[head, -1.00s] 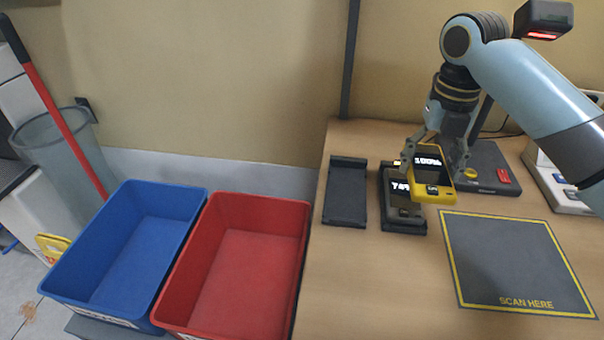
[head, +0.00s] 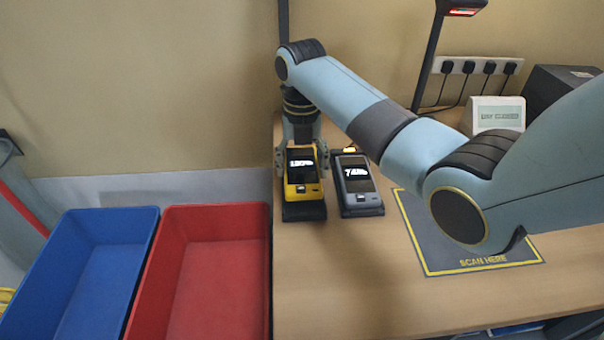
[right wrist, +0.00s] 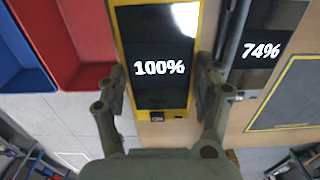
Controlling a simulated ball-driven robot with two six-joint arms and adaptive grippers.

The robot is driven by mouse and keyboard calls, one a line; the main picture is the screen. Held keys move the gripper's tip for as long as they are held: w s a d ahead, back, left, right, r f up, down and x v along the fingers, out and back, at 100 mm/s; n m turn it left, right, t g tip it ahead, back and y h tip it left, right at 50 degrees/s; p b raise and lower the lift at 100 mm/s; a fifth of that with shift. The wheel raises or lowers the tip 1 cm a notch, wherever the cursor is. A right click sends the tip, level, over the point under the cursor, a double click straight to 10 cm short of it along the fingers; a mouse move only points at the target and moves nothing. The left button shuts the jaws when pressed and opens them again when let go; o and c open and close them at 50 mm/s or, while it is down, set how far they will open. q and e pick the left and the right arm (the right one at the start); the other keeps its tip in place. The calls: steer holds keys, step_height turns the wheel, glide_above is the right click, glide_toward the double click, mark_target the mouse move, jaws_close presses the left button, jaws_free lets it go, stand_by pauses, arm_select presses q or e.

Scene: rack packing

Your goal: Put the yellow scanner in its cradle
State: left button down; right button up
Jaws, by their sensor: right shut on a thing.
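The yellow scanner (head: 303,190), its screen lit, is between the fingers of my right gripper (head: 302,162). In the right wrist view the scanner (right wrist: 160,105) reads 100% and my right gripper (right wrist: 160,88) has a finger on each side of it. The scanner is lined up over the left dark cradle (head: 304,212), covering most of it; only the cradle's front end shows. I cannot tell whether the scanner rests in the cradle or is slightly above it. My left gripper is not in view.
A grey scanner (head: 357,182), reading 74% in the wrist view, sits in the neighbouring cradle (head: 364,212), close on the right. A scan mat (head: 440,262) lies further right. Red (head: 268,270) and blue (head: 85,212) bins stand left of the table edge.

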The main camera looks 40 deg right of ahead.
mark_target(302, 168)
steer(key=shift+f, duration=1.55)
steer(key=shift+f, duration=0.15)
steer(key=o, duration=1.4)
step_height(302, 168, up, 12)
steer(key=shift+r, duration=0.2)
